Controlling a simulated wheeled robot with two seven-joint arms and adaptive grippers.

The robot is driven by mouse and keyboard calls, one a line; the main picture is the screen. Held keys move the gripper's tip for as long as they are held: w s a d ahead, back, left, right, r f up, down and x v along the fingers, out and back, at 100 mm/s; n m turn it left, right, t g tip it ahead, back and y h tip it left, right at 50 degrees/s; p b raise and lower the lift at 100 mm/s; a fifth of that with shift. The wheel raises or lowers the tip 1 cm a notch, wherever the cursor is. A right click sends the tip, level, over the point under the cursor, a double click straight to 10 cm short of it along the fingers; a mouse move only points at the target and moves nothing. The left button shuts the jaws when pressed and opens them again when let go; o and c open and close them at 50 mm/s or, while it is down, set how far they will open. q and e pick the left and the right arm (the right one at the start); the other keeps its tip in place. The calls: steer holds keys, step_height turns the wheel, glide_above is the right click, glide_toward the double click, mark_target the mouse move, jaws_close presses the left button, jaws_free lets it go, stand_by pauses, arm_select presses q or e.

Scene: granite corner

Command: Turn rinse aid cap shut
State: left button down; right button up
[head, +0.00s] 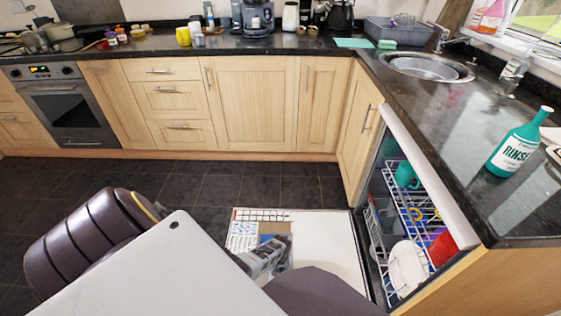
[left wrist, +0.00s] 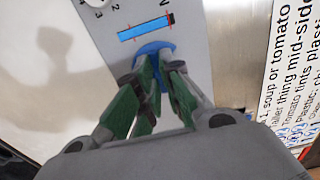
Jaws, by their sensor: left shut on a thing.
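The rinse aid cap (left wrist: 153,49) is blue and sits on a grey panel (left wrist: 105,50) marked with numbers and a blue bar. My left gripper (left wrist: 152,90) is shut on the cap, its green-padded fingers covering the cap's lower part. In the head view my left gripper (head: 272,258) is low over the open dishwasher door (head: 325,245). The cap cannot be made out there. How far the cap is turned is unclear. My right gripper is out of view.
The dishwasher rack (head: 385,235) holds a teal mug (head: 406,175), plates (head: 408,267) and a red item (head: 441,249). A teal rinse bottle (head: 515,145) stands on the dark counter (head: 440,120). A printed sheet (left wrist: 292,75) lies beside the panel.

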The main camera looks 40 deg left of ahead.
arm_select(q)
steer(key=shift+s+d, duration=0.1)
steer(key=c, duration=1.6)
jaws_free()
steer(key=shift+o, duration=0.2)
steer(key=shift+r, duration=0.3)
step_height(320, 180, up, 11)
steer(key=shift+r, duration=0.15)
steer(key=shift+r, duration=0.1)
stand_by(0.5)
